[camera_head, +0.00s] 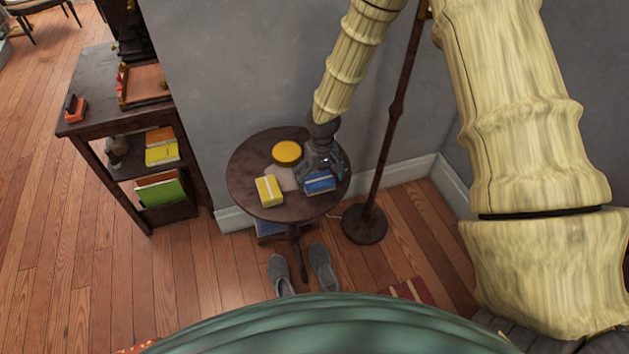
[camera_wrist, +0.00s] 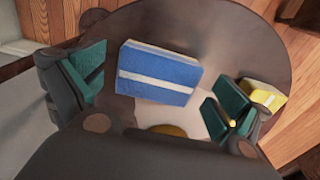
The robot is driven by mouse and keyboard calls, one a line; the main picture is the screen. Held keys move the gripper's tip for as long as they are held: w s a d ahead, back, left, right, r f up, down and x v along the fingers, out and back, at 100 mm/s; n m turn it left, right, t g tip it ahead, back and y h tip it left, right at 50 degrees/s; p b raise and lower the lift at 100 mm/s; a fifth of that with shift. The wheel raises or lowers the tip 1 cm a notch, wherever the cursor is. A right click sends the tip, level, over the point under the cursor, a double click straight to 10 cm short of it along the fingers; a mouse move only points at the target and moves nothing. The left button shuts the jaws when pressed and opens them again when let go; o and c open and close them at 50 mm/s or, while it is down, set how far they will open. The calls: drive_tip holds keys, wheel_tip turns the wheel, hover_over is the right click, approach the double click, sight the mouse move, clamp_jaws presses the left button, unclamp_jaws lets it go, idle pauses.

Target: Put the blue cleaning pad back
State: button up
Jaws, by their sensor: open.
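The blue cleaning pad (camera_head: 320,182) with a pale stripe lies on the small round dark table (camera_head: 246,190), at its right side. My gripper (camera_head: 322,168) is over that side of the table, close to the pad and partly in front of it. In the wrist view the pad (camera_wrist: 158,73) lies between the open fingers of my gripper (camera_wrist: 160,92), with a gap at each side. The fingers have green inner pads and hold nothing.
A yellow pad (camera_head: 269,191) and a round yellow object (camera_head: 287,152) share the table. A lamp pole stands on a round base (camera_head: 365,225) at the right. A dark shelf (camera_head: 95,125) with books stands at the left. Grey shoes (camera_head: 322,268) lie below.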

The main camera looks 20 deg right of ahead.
sight(320, 182)
wheel_tip(320, 182, up, 10)
drive_tip(key=shift+g+y, duration=0.3)
drive_tip(key=shift+y, duration=0.3)
drive_tip(key=s+f, duration=0.2)
drive_tip(key=f, duration=0.1)
drive_tip(key=s+a+f, duration=0.1)
drive_tip(key=s+f, duration=0.2)
drive_tip(key=s+a+f, duration=0.1)
drive_tip(key=s+f, duration=0.2)
drive_tip(key=shift+s+f, duration=0.1)
drive_tip(key=shift+f, duration=0.2)
drive_tip(key=s+d+f, duration=0.1)
drive_tip(key=s+f, duration=0.3)
drive_tip(key=s, duration=0.5)
drive_tip(key=s+d+f, duration=0.2)
drive_tip(key=s+f, duration=0.3)
drive_tip(key=s, duration=0.4)
drive_tip(key=s+d+f+h, duration=0.1)
drive_tip(key=s+d+f, duration=0.1)
drive_tip(key=s+f, duration=0.3)
drive_tip(key=s, duration=0.4)
drive_tip(key=shift+s+d+f+m, duration=0.15)
drive_tip(key=shift+s+d+m, duration=0.05)
drive_tip(key=shift+m, duration=0.2)
drive_tip(key=r+p, duration=0.1)
drive_tip(key=a+r+p, duration=0.1)
drive_tip(key=r, duration=0.1)
drive_tip(key=shift+s+r+t, duration=0.1)
drive_tip(key=shift+r+t, duration=0.2)
drive_tip(key=shift+t, duration=0.1)
